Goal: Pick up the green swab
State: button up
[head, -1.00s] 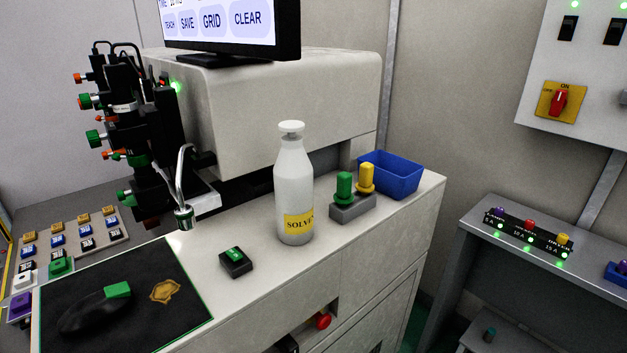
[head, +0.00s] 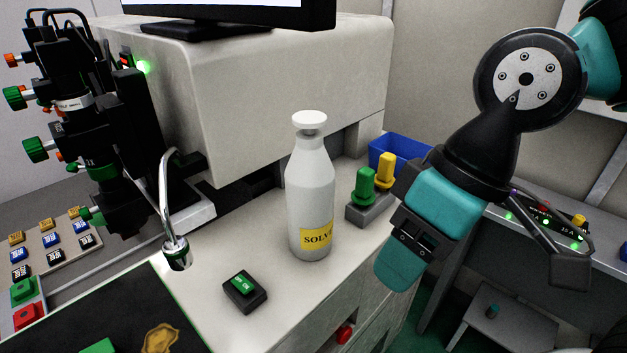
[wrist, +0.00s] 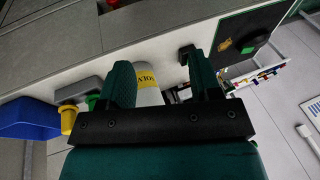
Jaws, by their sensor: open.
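The green swab (head: 366,187) stands upright in a small grey holder (head: 368,211) on the white bench, beside a yellow swab (head: 386,172). My gripper (head: 402,262) is in the head view, to the right of the holder and lower in the picture, with its teal finger pointing down. In the wrist view my gripper (wrist: 163,80) is open, its two fingers apart. The solvent bottle (wrist: 148,86) shows between them, with no contact visible. The green swab (wrist: 92,102) is partly hidden behind the left finger there; the yellow swab (wrist: 68,120) is left of it.
The white solvent bottle (head: 310,195) stands just left of the holder. A blue bin (head: 398,150) is behind the swabs. A small black box with a green button (head: 244,289) lies on the front bench. A curved metal nozzle (head: 172,215) stands at left.

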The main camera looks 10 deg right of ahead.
jog(key=w+d+r+h+p, duration=0.2)
jog(key=w+r+p, duration=0.25)
jog(key=w, duration=0.65)
jog(key=w+d+r+h+p, duration=0.15)
jog(key=w+r+p, duration=0.3)
jog(key=w, duration=0.65)
jog(key=p, duration=0.2)
send_near(361, 183)
jog(key=shift+h, duration=0.25)
jog(key=f, duration=0.2)
jog(key=w+f, duration=0.1)
jog(key=f, duration=0.2)
jog(key=shift+w+d+f, duration=0.2)
jog(key=shift+w+f, duration=0.05)
jog(key=shift+f, duration=0.15)
jog(key=shift+a+f+p, duration=0.1)
jog(key=shift+f+p, duration=1.2)
jog(key=shift+f, duration=1.35)
jog(key=c, duration=1)
